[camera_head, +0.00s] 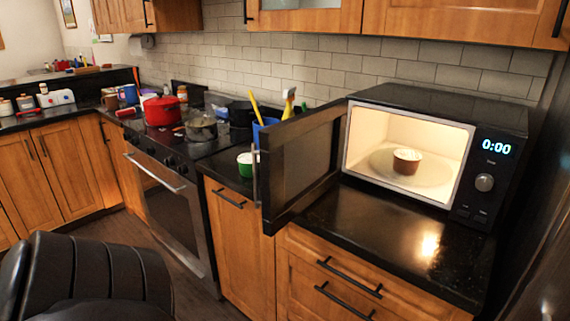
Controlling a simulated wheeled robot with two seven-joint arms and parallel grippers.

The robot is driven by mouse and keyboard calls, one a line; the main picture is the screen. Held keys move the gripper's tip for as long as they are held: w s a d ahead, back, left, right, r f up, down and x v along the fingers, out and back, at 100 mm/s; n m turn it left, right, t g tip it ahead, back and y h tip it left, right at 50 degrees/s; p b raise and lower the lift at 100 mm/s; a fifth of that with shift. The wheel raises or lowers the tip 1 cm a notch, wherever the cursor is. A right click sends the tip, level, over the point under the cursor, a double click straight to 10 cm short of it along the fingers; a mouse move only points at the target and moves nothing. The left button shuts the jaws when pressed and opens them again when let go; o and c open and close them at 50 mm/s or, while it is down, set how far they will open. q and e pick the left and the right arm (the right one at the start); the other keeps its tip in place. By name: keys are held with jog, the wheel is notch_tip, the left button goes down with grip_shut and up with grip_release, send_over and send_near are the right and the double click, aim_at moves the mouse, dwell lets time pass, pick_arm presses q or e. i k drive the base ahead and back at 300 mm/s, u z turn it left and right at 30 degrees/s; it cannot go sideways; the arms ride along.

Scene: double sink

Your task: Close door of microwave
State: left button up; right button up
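The black microwave (436,140) stands on the dark counter at the right. Its door (305,163) is swung wide open to the left and sticks out past the counter's front edge. A vertical metal handle (256,176) is on the door's free edge. The lit cavity holds a brown cup with a pale top (407,161) on the turntable (423,178). The display reads 0:00. A black, ribbed part of my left arm shows at the lower left, well apart from the door. Neither of my grippers is in view.
A green cup (246,166) and a blue container with utensils stand on the counter behind the door. A stove (165,195) with a red pot (162,111) is further left. Drawers with black handles (349,276) are below the microwave. Floor shows at the lower left.

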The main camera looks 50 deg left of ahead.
aim_at(301, 156)
jog(key=u, duration=2.8)
jog(key=i, duration=2.1)
jog(key=z, duration=4.2)
jog(key=k, duration=1.05)
jog(key=u, duration=0.2)
